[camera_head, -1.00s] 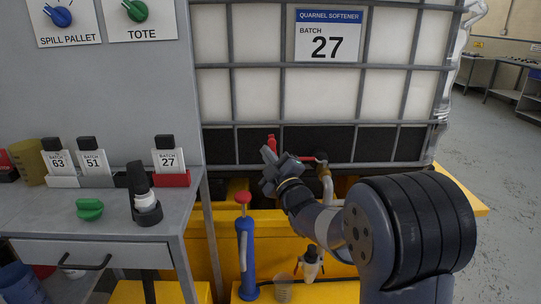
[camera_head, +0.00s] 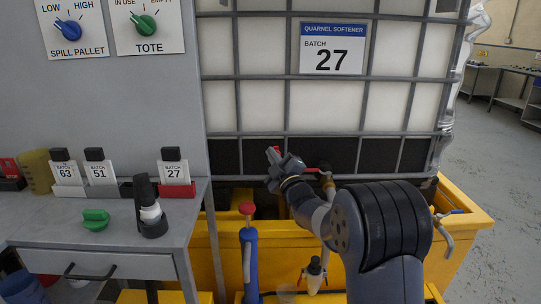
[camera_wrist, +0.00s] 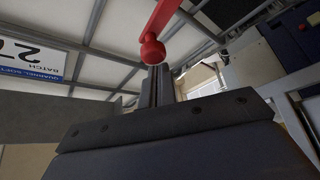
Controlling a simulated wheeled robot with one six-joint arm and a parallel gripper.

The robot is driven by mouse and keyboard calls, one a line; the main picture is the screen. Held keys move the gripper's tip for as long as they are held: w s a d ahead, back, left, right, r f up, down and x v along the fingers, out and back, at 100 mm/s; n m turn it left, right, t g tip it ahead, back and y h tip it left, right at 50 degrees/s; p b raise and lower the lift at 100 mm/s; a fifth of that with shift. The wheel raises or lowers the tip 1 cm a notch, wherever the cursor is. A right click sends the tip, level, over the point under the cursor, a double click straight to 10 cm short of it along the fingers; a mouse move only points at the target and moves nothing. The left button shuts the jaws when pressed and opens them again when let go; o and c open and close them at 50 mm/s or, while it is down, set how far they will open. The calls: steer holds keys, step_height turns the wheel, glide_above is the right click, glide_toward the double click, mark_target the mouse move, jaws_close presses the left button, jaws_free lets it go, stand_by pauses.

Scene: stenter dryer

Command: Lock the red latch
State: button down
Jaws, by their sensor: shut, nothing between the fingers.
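A red lever with a round knob (camera_wrist: 152,48) shows at the top of the wrist view, just beyond my fingertips. In the head view a small red part (camera_head: 274,152) shows just above my gripper (camera_head: 279,168), in front of the caged tote. I cannot tell whether they touch. My gripper (camera_wrist: 158,86) is shut and empty. A red handle (camera_head: 315,169) also shows right of the gripper, by a brass-coloured valve (camera_head: 328,184). My gripper and arm hide part of the tote's lower front.
The tote (camera_head: 262,105) with its batch 27 label stands over a yellow spill pallet (camera_head: 460,232). A blue hand pump (camera_head: 249,262) with a red knob stands in front. The grey workbench (camera_head: 110,236) at left holds cards and a green knob. Open floor lies at right.

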steer(key=shift+d+m+t+h+b, duration=0.35)
steer(key=shift+d+m+b, duration=0.2)
steer(key=shift+m+b, duration=0.6)
steer(key=d+f+m+h+b, duration=0.3)
steer(key=d+m+h+b, duration=0.2)
steer(key=m, duration=0.7)
steer(key=d+f+m+t+h+b, duration=0.1)
steer(key=d+f+m+h+b, duration=0.2)
steer(key=m+h+b, duration=0.6)
steer(key=d+m+b, duration=0.1)
steer(key=m+b, duration=0.2)
steer(key=shift+d+h, duration=0.35)
steer(key=shift+d, duration=0.05)
steer(key=shift+m+t, duration=0.25)
steer(key=s+p, duration=0.2)
steer(key=s, duration=0.7)
steer(key=shift+s+a+f, duration=0.15)
steer(key=shift+s+f, duration=0.1)
steer(key=shift+f, duration=0.15)
